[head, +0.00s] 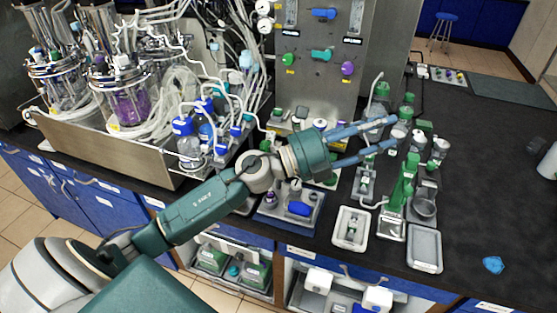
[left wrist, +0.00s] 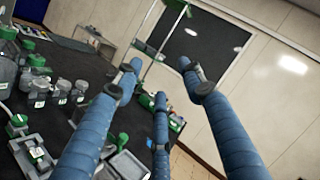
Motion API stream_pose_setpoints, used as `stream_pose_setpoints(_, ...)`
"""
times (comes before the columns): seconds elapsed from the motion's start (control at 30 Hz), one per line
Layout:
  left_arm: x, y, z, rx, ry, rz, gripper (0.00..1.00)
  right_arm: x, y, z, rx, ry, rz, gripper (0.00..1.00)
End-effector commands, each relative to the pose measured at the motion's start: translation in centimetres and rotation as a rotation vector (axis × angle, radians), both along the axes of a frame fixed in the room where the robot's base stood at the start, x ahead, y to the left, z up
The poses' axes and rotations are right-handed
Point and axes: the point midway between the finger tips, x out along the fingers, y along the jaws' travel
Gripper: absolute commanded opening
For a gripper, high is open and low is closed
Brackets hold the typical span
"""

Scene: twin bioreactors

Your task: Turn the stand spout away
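My left gripper (head: 388,132) reaches over the bench from the left, its blue fingers spread with nothing between them. In the left wrist view its fingers (left wrist: 160,78) are also apart. A green stand (head: 404,180) rises from the bench just in front of and below the fingertips. A grey stand (head: 364,182) with a thin bent tube is left of it, partly below the fingers. Another thin curved spout (head: 376,82) rises behind the gripper. I cannot tell which is the stand spout. A thin upright rod (left wrist: 157,42) with a green top shows beyond the fingers in the left wrist view. My right gripper is not in view.
A steel panel (head: 320,70) and the bioreactor tray (head: 110,150) stand left. The black bench (head: 490,170) is mostly clear at right.

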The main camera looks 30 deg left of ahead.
Motion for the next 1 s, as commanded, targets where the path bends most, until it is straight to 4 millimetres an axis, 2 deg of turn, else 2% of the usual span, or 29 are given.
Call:
stream_pose_setpoints(0.03,0.0,-0.6,-0.5,0.181,-0.057,-0.067,0.4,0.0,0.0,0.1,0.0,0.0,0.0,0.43)
stream_pose_setpoints(0.07,-0.1,-0.7,-1.4,0.289,-0.08,-0.108,0.4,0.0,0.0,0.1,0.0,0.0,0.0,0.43)
stream_pose_setpoints(0.17,-0.2,1.2,-5.2,0.652,-0.109,-0.223,0.4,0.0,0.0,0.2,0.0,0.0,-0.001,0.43)
stream_pose_setpoints(0.27,-0.1,7.0,-9.0,0.998,-0.059,-0.303,0.4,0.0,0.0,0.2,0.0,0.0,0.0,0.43)
stream_pose_setpoints(0.33,-0.2,12.3,-10.7,1.201,0.016,-0.34,0.4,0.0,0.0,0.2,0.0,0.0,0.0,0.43)
stream_pose_setpoints(0.4,-0.8,17.6,-11.5,1.361,0.106,-0.361,0.4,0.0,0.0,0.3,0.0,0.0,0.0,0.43)
stream_pose_setpoints(0.5,-2.0,23.6,-11.6,1.511,0.231,-0.378,0.4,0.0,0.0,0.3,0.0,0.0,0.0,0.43)
stream_pose_setpoints(0.6,-3.1,26.9,-11.5,1.583,0.31,-0.386,0.4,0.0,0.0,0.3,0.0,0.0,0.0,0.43)
stream_pose_setpoints(0.7,-3.4,28.0,-11.6,1.606,0.341,-0.39,0.4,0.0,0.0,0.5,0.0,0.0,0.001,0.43)
stream_pose_setpoints(0.77,-3.4,28.0,-12.0,1.607,0.346,-0.393,0.4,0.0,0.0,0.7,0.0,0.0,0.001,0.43)
stream_pose_setpoints(1.0,-2.1,27.0,-15.7,1.602,0.344,-0.398,0.4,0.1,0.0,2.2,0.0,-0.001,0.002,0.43)
